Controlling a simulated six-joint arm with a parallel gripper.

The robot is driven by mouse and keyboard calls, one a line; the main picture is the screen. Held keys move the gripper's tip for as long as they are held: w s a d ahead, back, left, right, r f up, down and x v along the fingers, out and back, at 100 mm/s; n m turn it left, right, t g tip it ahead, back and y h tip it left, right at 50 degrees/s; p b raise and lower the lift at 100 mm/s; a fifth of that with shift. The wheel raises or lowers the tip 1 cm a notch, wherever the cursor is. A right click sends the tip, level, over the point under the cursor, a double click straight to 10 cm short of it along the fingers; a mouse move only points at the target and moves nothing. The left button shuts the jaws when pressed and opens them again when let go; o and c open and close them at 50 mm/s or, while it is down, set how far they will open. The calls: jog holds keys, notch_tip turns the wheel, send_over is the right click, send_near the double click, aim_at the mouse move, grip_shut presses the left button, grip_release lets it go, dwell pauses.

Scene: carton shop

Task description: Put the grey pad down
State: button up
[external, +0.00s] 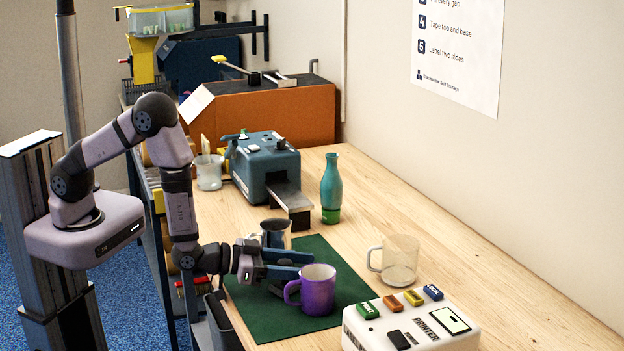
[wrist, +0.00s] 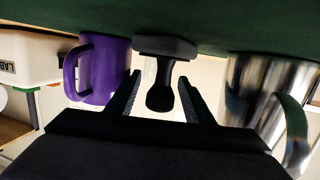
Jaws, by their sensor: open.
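The grey pad (wrist: 165,46) shows in the wrist view as a dark grey flat base with a rounded knob handle. That view is upside down, and the base appears to rest on the green mat (external: 322,250). My gripper (external: 296,265) is open and low over the mat. In the wrist view its two fingers (wrist: 159,84) stand on either side of the handle, with gaps visible. In the external view the pad is mostly hidden by my fingers.
A purple mug (external: 318,292) stands close beside my fingertips. A metal cup (external: 275,234) is on the other side. A white printer (external: 410,325), a clear mug (external: 400,262), a teal bottle (external: 331,185) and a blue machine (external: 262,160) stand around.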

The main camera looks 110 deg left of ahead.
grip_shut()
jog(key=shift+r, duration=0.15)
notch_tip(320, 180, up, 10)
jog(key=b, duration=0.1)
dwell(0.7)
